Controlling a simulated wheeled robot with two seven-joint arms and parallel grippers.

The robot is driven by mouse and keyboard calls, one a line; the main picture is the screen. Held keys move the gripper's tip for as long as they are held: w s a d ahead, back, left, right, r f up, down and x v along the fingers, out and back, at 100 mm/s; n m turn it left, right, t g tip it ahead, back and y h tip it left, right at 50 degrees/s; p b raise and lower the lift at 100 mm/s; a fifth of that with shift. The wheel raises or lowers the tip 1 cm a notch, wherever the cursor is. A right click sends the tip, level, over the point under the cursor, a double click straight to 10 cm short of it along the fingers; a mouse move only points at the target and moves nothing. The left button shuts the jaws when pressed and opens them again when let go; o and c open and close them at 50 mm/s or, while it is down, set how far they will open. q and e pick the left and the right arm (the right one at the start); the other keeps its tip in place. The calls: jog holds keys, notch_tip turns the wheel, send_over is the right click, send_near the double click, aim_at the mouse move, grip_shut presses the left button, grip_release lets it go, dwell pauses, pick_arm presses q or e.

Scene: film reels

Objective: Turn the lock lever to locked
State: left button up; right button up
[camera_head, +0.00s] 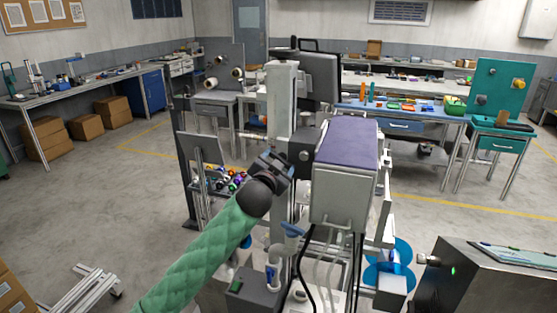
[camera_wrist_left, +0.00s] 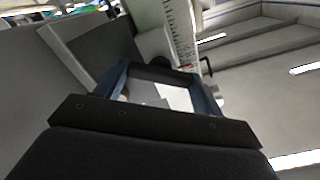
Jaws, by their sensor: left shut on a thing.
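My left gripper (camera_head: 277,162) is at the pale upright column (camera_head: 282,100), just left of the grey box-shaped head with a purple top. In the left wrist view its two blue-grey fingers (camera_wrist_left: 163,76) stand apart with a dark bar-like piece between them, which looks like the lock lever (camera_wrist_left: 158,69). The fingers are closed on it. The column, with a printed scale (camera_wrist_left: 181,35), rises right behind. In the head view the gripper hides the lever, and I cannot tell which way it points. My right gripper is not in view.
The grey box with the purple top (camera_head: 347,140) stands close right of the gripper. A dark monitor (camera_head: 320,75) is behind the column. Loose cables (camera_head: 304,265) hang below. A grey cabinet (camera_head: 490,285) stands at the lower right.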

pick_arm(q)
jog(key=m+p, duration=0.4)
jog(key=m, duration=0.7)
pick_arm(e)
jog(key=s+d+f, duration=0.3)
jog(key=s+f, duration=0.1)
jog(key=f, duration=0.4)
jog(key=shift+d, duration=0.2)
pick_arm(q)
jog(key=shift+f+m, duration=0.1)
jog(key=shift+m, duration=0.2)
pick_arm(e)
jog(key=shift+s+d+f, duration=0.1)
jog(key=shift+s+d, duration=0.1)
pick_arm(q)
jog(key=o, duration=0.7)
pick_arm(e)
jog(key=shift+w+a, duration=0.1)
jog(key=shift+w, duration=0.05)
pick_arm(q)
jog(key=shift+s, duration=0.1)
